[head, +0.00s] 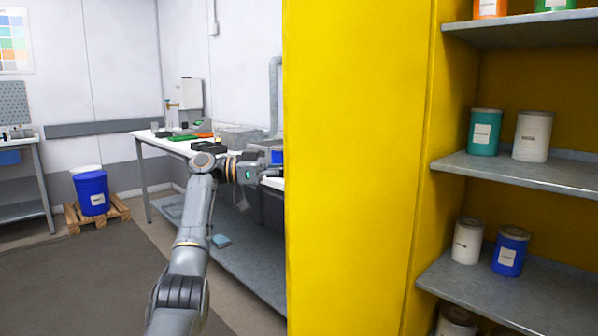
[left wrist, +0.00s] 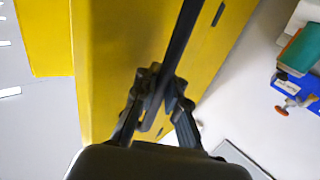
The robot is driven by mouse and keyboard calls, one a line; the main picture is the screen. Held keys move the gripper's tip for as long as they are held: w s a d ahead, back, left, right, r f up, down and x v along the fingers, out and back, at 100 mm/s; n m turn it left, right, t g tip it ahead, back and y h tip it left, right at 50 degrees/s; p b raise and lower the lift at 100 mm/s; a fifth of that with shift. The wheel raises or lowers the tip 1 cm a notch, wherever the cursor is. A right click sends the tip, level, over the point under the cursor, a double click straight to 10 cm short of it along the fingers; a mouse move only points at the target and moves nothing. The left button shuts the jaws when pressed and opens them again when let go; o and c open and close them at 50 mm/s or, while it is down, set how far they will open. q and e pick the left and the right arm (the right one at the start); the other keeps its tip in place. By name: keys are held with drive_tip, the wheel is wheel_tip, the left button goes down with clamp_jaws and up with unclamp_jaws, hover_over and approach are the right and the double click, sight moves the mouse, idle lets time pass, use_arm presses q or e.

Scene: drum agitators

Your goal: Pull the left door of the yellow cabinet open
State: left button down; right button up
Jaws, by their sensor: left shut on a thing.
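The yellow cabinet (head: 424,170) stands at the right of the head view, with its shelves showing. Its left door (head: 350,170) stands swung open, a tall plain yellow panel in front of the shelves' left side. My left gripper (left wrist: 158,88) is shut on the door's dark bar handle (left wrist: 181,35) in the left wrist view, close to the yellow door face (left wrist: 112,70). In the head view my left arm reaches up to the left of the door. The door's edge hides the fingertips and handle there. My right gripper is in neither view.
Shelves hold a teal can (head: 485,132), a white can (head: 532,137) and a blue can (head: 510,252). A white-topped bench (head: 170,143) stands behind my left arm. A blue drum (head: 91,193) sits on a pallet (head: 75,222). The floor (head: 80,275) at the left is clear.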

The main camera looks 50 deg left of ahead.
use_arm(q)
drive_tip(key=c, duration=1.8)
unclamp_jaws()
drive_tip(key=shift+s+a+r, duration=0.1)
drive_tip(key=shift+c, duration=0.2)
drive_tip(key=o, duration=0.5)
drive_tip(key=shift+s+a, duration=0.2)
drive_tip(key=shift+s, duration=0.2)
drive_tip(key=shift+c, duration=0.2)
drive_tip(key=shift+w+d, duration=0.15)
drive_tip(key=shift+w, duration=0.1)
drive_tip(key=v, duration=1.2)
